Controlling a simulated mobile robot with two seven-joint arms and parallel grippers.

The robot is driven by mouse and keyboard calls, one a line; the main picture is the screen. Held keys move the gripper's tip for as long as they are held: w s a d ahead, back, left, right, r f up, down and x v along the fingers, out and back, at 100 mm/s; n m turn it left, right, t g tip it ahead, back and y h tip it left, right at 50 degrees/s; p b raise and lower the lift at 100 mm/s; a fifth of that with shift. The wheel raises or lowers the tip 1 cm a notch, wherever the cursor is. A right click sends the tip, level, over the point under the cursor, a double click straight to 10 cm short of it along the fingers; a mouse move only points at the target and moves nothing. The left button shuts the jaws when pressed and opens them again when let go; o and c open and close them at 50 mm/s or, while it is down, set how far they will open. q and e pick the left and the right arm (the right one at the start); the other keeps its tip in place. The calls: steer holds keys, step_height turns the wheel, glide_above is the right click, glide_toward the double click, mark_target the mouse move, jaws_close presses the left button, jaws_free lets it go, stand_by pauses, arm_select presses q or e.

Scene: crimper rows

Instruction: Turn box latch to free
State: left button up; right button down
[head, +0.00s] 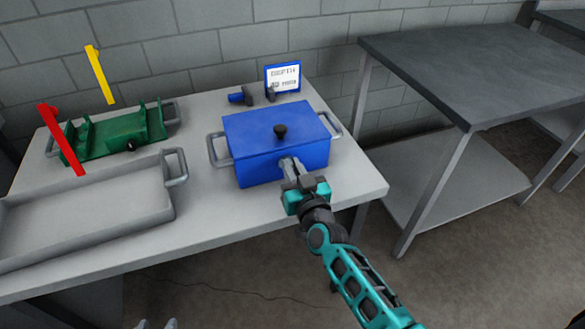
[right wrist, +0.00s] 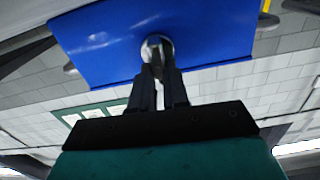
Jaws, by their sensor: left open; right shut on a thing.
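A blue box (head: 270,142) with a black knob on its lid and grey side handles stands on the light table. Its front latch (head: 286,163) is a small grey metal piece, mostly hidden by my gripper. My right gripper (head: 290,172) is shut on the latch at the box's front face. In the right wrist view, the fingers (right wrist: 158,75) close on the round silvery latch (right wrist: 157,45) against the blue face (right wrist: 205,35). Which way the latch is turned cannot be told. My left gripper (head: 157,324) shows only its tips at the bottom edge, open and away from the box.
A small blue-framed sign (head: 283,77) and a blue-black item (head: 241,97) sit behind the box. A dark bench (head: 480,65) is at right.

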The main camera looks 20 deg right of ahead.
steer(key=m, duration=0.3)
steer(key=shift+d+f+m, duration=0.1)
steer(key=shift+d+m, duration=0.1)
steer(key=shift+m, duration=0.1)
steer(key=m, duration=0.4)
steer(key=shift+d+f+m, duration=0.2)
steer(key=shift+d+m, duration=0.1)
steer(key=m, duration=0.1)
steer(key=m+b, duration=0.1)
steer(key=m, duration=0.1)
steer(key=m+b, duration=0.1)
steer(key=m, duration=0.1)
steer(key=shift+d+f, duration=0.15)
steer(key=shift+f, duration=0.2)
steer(key=shift+f+m+b, duration=0.2)
steer(key=shift+m+b, duration=0.3)
steer(key=shift+m, duration=1.5)
steer(key=c, duration=1.1)
jaws_free()
